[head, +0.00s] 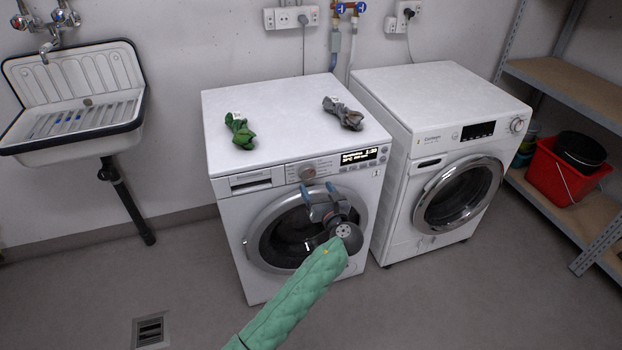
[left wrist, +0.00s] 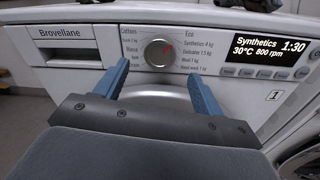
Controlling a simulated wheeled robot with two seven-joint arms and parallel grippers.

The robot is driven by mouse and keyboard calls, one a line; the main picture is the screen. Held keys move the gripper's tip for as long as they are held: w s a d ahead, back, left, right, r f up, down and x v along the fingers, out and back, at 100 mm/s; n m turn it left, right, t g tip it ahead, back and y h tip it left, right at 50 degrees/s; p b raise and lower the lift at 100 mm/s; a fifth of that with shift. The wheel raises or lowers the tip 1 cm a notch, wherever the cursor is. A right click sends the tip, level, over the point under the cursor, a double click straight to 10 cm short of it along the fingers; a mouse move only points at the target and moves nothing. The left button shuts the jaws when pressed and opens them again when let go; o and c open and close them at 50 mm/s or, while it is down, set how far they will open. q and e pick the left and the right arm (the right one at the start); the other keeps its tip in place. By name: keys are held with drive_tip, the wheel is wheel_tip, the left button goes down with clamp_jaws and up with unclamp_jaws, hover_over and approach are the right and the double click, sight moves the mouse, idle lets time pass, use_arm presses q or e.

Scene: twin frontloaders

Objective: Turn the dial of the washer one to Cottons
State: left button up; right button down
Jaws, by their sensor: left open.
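Washer one (head: 240,217) is the left white machine, with a "1" label on its front. Its round silver dial (head: 307,173) also shows in the left wrist view (left wrist: 159,54), ringed by program names, with "Cottons" at the upper left. A red mark on the dial points to the upper right. The lit display (left wrist: 268,44) reads Synthetics, 1:30, 30°C, 800 rpm. My left gripper (head: 319,192) is open and empty, its blue fingers just below the dial, one to each side in the wrist view (left wrist: 157,86), apparently not touching it. My right gripper is out of view.
A green cloth (head: 239,131) and a grey cloth (head: 343,114) lie on washer one. A second white machine (head: 440,170) stands close on the right. A sink (head: 75,100) is at the left; a shelf with a red bucket (head: 562,178) is at the right.

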sight(309, 175)
use_arm(q)
drive_tip(key=shift+p+x, duration=0.3)
drive_tip(key=shift+x, duration=2.55)
drive_tip(key=c, duration=1)
